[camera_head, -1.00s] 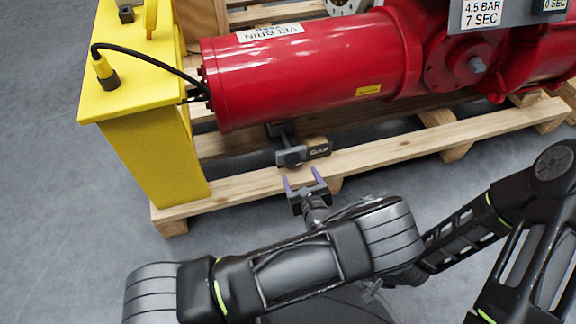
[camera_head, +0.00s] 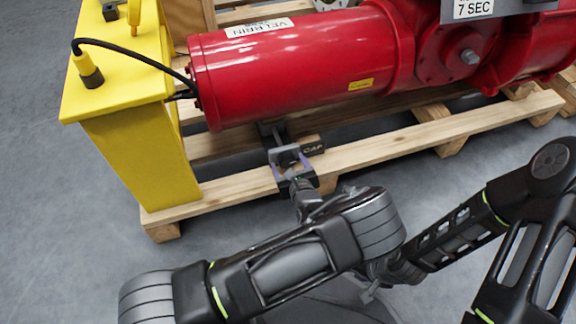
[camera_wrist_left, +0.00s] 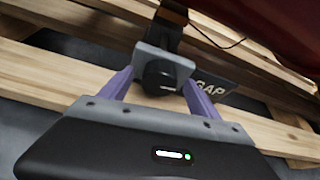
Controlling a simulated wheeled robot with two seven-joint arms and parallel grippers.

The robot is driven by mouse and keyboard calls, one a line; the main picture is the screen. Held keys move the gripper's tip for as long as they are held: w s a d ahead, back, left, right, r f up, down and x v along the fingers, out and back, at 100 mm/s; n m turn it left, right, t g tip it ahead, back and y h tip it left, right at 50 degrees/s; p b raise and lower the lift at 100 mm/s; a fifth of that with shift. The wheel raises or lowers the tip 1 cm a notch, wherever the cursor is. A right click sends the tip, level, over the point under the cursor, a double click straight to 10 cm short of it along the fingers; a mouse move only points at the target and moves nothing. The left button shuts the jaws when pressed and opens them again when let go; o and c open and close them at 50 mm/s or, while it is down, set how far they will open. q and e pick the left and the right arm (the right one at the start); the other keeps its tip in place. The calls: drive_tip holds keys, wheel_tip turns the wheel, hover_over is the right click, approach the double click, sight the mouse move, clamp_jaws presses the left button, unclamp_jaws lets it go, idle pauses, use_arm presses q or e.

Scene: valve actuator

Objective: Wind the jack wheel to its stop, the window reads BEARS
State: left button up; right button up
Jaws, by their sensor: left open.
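The jack wheel (camera_head: 285,154) is a small grey, squarish part with a dark round hub, low under the red cylinder at the pallet's front. It also shows in the left wrist view (camera_wrist_left: 160,72). The window plate (camera_head: 313,149) to its right is dark with light lettering that looks like GAP; it is partly covered in the left wrist view (camera_wrist_left: 216,87). My left gripper (camera_head: 291,166) is open, its purple fingers on either side of the wheel in the left wrist view (camera_wrist_left: 160,92). I cannot tell whether they touch it. My right gripper is not in view.
The red actuator cylinder (camera_head: 290,70) hangs above the wheel. A yellow post (camera_head: 140,150) with a black cable (camera_head: 130,50) stands left. The wooden pallet (camera_head: 400,148) runs beneath. Grey floor (camera_head: 70,220) is free at the left.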

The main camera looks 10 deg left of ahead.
use_arm(q)
drive_tip(key=shift+w+a+f, duration=0.15)
drive_tip(key=shift+w+a, duration=0.05)
drive_tip(key=shift+w, duration=0.2)
drive_tip(key=shift+c, duration=0.2)
drive_tip(key=c, duration=1.3)
drive_tip(key=shift+m, duration=0.3)
